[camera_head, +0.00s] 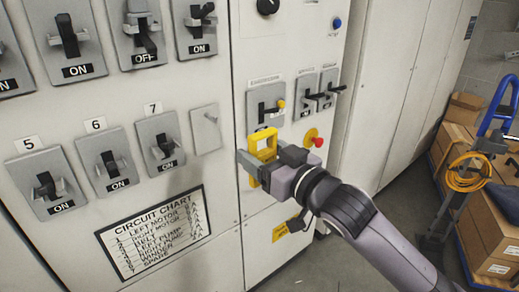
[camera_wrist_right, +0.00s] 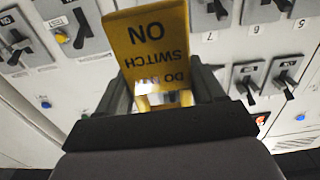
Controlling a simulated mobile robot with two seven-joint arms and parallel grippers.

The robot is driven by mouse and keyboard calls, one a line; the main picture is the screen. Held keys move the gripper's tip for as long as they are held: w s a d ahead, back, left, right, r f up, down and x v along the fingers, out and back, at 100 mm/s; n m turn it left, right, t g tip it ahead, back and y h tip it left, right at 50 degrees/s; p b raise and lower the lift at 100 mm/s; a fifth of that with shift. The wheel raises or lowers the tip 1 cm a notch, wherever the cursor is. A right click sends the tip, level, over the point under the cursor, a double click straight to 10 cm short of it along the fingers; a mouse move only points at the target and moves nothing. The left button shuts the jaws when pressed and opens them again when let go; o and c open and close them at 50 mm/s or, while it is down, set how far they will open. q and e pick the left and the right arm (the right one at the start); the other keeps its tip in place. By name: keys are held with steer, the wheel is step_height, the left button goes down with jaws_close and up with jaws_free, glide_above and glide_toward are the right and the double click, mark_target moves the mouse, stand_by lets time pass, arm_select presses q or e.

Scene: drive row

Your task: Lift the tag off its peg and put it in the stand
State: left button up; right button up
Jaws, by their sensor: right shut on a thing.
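The yellow tag (camera_head: 265,143) is in my right gripper (camera_head: 262,163), in front of the right-hand cabinet panel. My right gripper is shut on it. In the right wrist view the tag (camera_wrist_right: 148,42) stands between the two fingers, with its black lettering upside down. A grey plate with a small bare peg (camera_head: 210,117) is on the cabinet to the left of the tag. I cannot make out a stand in either view. My left gripper is not in view.
Numbered lever switches (camera_head: 115,165) cover the left panel above a circuit chart (camera_head: 153,232). Just beside the tag are a black-handled switch (camera_head: 268,109) and a red knob (camera_head: 318,141). A blue trolley (camera_head: 500,105) and boxes (camera_head: 490,220) stand at the right.

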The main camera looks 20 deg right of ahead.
mark_target(266, 156)
steer(key=shift+p+v, duration=0.4)
steer(key=shift+v, duration=2.8)
